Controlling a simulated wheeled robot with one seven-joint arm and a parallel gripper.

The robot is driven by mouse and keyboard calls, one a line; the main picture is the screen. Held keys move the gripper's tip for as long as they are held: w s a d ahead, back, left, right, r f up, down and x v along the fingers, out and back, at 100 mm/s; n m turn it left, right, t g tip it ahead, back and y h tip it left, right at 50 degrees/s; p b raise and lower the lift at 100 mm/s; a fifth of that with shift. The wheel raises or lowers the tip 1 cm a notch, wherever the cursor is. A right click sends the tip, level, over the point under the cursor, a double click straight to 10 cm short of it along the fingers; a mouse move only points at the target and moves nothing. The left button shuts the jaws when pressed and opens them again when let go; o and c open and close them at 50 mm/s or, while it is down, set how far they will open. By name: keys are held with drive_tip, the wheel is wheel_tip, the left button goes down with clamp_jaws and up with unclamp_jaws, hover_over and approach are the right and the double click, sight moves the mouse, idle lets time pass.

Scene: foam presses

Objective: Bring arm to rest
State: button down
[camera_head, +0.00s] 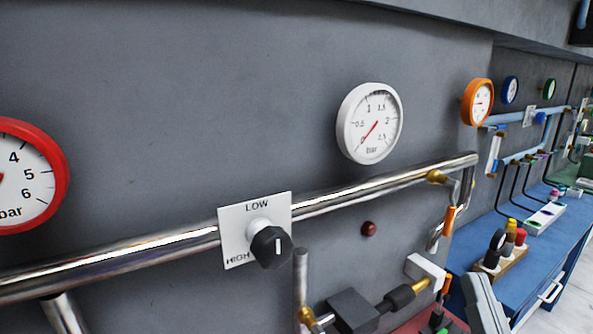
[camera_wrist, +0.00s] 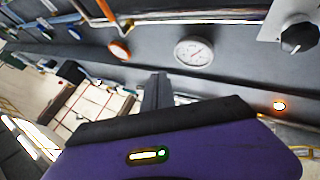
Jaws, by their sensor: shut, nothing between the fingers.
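My gripper (camera_wrist: 157,88) shows in the wrist view as a dark finger shape above the purple hand body. Its fingers are together with nothing between them. It points toward the grey wall with the pipes and gauges, and no contact is visible.
A black knob (camera_head: 270,247) on a LOW/HIGH plate sits at a shiny pipe (camera_head: 350,195). A white gauge (camera_head: 370,123), a red-rimmed gauge (camera_head: 25,175) and an orange gauge (camera_head: 477,102) are on the wall. A blue bench (camera_head: 560,235) stands at right.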

drive_tip(key=s+a+f+n+g, duration=0.1)
drive_tip(key=s+f+g, duration=0.8)
drive_tip(key=s+f, duration=1.7)
drive_tip(key=shift+s+a, duration=0.15)
drive_tip(key=shift+s, duration=0.7)
